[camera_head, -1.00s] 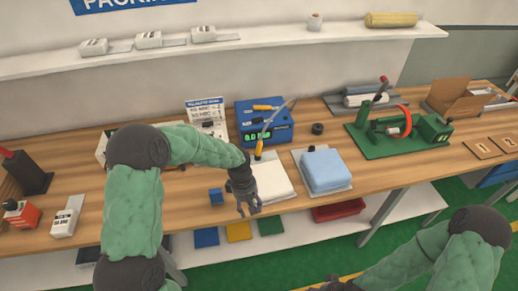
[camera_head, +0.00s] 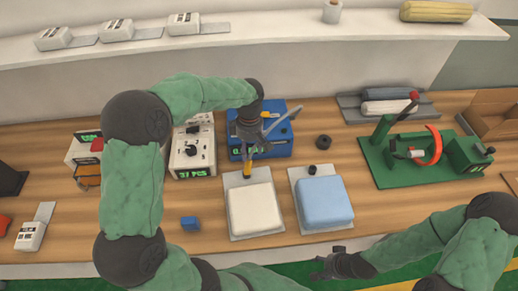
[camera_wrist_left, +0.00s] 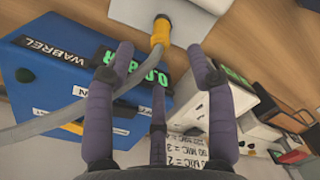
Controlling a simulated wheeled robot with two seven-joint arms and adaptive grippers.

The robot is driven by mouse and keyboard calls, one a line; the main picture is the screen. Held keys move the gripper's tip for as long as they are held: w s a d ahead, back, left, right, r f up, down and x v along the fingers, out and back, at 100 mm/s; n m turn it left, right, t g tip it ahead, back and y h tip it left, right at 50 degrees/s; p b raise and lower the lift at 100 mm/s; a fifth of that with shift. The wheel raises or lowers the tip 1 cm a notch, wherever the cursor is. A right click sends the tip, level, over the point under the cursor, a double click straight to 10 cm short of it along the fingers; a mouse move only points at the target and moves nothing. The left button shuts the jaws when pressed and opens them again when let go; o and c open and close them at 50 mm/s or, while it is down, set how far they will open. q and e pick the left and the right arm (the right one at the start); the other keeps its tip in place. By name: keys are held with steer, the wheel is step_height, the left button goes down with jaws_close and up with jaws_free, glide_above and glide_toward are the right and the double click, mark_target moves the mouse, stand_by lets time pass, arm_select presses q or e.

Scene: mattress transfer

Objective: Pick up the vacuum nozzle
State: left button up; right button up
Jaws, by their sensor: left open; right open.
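The vacuum nozzle (camera_head: 247,171) is a small yellow piece on a grey hose, standing at the back of the grey plate under the white mattress. In the left wrist view the yellow nozzle (camera_wrist_left: 160,34) shows just beyond my open fingertips, with its hose running down to the left between the fingers. My left gripper (camera_head: 249,147) is open and empty, close above and behind the nozzle; it also shows in the left wrist view (camera_wrist_left: 162,62). My right gripper (camera_head: 335,264) is open and empty near the table's front edge, apart from everything.
A blue device (camera_head: 272,148) with a green display stands right behind and beside my left gripper. A white counter device (camera_head: 192,155) is to its left. The blue mattress (camera_head: 323,203) lies right of the white mattress (camera_head: 254,208).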

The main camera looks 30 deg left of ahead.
mark_target(249, 160)
arm_select(q)
steer(key=shift+w+a+r, duration=0.15)
steer(key=shift+r, duration=0.15)
steer(key=f, duration=0.3)
steer(key=f+b, duration=0.1)
steer(key=f, duration=0.1)
steer(key=shift+s, duration=0.3)
steer(key=shift+s+a+f+b, duration=0.1)
steer(key=shift+f+b, duration=0.7)
steer(key=shift+f, duration=2.05)
steer(key=shift+r, duration=0.1)
jaws_close()
